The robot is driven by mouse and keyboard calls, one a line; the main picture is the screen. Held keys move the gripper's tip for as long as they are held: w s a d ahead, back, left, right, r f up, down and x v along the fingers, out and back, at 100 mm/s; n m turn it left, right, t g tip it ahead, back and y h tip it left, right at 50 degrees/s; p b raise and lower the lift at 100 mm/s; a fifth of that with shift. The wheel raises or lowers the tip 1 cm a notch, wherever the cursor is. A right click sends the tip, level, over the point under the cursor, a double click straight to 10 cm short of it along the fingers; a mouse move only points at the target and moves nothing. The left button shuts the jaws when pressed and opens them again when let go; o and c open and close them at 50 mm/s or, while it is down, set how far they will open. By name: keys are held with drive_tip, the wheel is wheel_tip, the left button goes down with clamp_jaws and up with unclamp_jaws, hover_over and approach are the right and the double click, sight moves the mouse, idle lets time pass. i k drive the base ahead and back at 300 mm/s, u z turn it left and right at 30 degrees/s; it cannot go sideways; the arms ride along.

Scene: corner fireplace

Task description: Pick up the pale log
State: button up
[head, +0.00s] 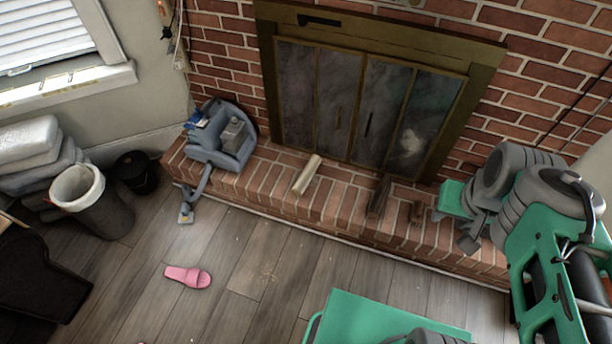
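The pale log (307,174) lies on the brick hearth in front of the fireplace doors, a little left of the middle of the head view. It lies at a slant and nothing touches it. My grey and green arm is folded at the right side of the picture, well apart from the log. I cannot make out my gripper's fingers among the arm parts, so I cannot tell whether they are open or shut.
A pink slipper (188,276) and bins (92,205) are on the floor. The middle floor is mostly clear.

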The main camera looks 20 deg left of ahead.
sight(303, 181)
drive_tip(key=u, duration=0.6)
drive_tip(key=i, duration=0.6)
drive_tip(key=u, duration=1.55)
drive_tip(key=i, duration=1)
drive_tip(key=u, duration=1.05)
